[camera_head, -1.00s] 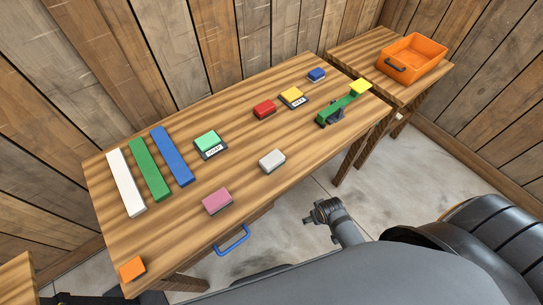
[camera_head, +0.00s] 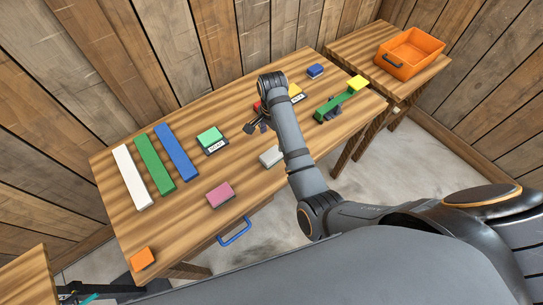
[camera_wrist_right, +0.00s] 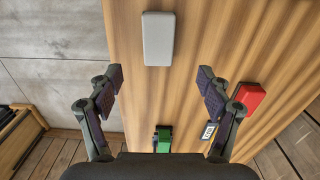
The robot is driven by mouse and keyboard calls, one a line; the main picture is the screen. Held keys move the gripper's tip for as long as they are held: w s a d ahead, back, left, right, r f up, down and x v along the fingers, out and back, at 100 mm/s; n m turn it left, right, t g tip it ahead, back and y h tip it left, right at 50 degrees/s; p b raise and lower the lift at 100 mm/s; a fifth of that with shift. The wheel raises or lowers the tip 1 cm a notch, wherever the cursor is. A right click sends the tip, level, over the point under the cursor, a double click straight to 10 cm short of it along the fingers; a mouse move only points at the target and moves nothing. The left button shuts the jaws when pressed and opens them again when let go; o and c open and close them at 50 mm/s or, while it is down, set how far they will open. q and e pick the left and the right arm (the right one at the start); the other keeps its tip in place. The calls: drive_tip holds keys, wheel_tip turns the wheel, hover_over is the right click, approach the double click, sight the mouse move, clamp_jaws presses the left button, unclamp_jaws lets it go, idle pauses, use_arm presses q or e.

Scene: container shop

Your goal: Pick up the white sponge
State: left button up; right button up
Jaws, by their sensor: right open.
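The white sponge (camera_head: 270,157), a pale grey-white block, lies flat on the wooden table in the head view, its right end against the outline of my right forearm. In the right wrist view the whole white sponge (camera_wrist_right: 158,38) shows upper centre, beyond the fingertips. My right gripper (camera_head: 257,127) hangs over the table, behind the sponge and near the red block. In the wrist view the right gripper (camera_wrist_right: 160,88) has its fingers wide apart with nothing between them. My left gripper is not in view.
A red block (camera_wrist_right: 250,96) and a labelled pad (camera_wrist_right: 209,131) lie by the right finger. A green lever (camera_head: 341,105), pink block (camera_head: 220,194), green block (camera_head: 210,136) and blue block (camera_head: 315,70) are on the table. An orange bin (camera_head: 410,53) stands on the side table.

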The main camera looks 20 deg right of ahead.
hover_over(272, 155)
drive_tip(key=f, duration=0.5)
drive_tip(key=shift+w+d+f+p, duration=0.1)
drive_tip(key=shift+w+d+p, duration=0.1)
drive_tip(key=shift+w+p, duration=0.15)
drive_tip(key=shift+s+a+f+p, duration=0.15)
drive_tip(key=shift+f+p, duration=0.15)
drive_tip(key=shift+f, duration=0.15)
wheel_tip(272, 155, down, 4)
drive_tip(key=shift+f+p, duration=0.2)
drive_tip(key=shift+p, duration=0.1)
drive_tip(key=shift+s, duration=0.1)
drive_tip(key=c, duration=1.2)
